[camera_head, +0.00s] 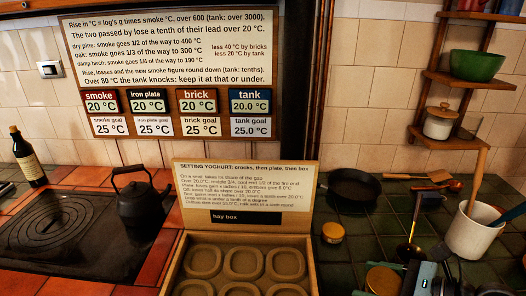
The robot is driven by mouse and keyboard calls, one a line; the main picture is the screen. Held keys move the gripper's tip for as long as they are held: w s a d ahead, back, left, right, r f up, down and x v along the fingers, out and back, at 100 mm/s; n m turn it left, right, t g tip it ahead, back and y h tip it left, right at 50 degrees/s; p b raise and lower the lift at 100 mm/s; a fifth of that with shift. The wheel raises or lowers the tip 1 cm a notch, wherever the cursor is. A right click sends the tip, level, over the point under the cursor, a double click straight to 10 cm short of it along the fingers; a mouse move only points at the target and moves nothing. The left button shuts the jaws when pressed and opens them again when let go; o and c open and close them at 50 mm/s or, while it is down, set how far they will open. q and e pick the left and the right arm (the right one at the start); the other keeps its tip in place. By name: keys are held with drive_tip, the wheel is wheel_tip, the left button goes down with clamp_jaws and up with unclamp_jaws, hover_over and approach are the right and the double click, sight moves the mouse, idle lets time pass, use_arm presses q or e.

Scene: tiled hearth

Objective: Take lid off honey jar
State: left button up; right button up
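A small round jar with a gold lid (333,232) stands on the dark green tiles just right of the hay box. A second round gold lid or jar top (383,280) shows at the bottom edge; what is below it is cut off. I cannot tell from the picture which one is the honey jar. My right gripper (424,278) is at the bottom right, beside the second gold top. Its fingers are too small and overlapped to tell whether they touch it. My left gripper is not in view.
The open hay box (174,262) with moulded hollows stands at the centre front. A black kettle (141,204) and a dark bottle (28,160) are at the left. A utensil crock (470,232), a ladle (409,250) and a dark pan (352,187) crowd the right counter.

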drive_tip(key=shift+w+a+r+n, duration=0.15)
drive_tip(key=shift+w+r, duration=0.15)
drive_tip(key=shift+r, duration=0.25)
drive_tip(key=shift+w+a+r+n, duration=0.15)
drive_tip(key=shift+w+r, duration=0.1)
drive_tip(key=shift+r, duration=0.25)
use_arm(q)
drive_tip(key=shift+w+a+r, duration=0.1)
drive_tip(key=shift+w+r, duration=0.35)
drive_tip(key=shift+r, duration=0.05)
use_arm(e)
drive_tip(key=shift+y, duration=0.3)
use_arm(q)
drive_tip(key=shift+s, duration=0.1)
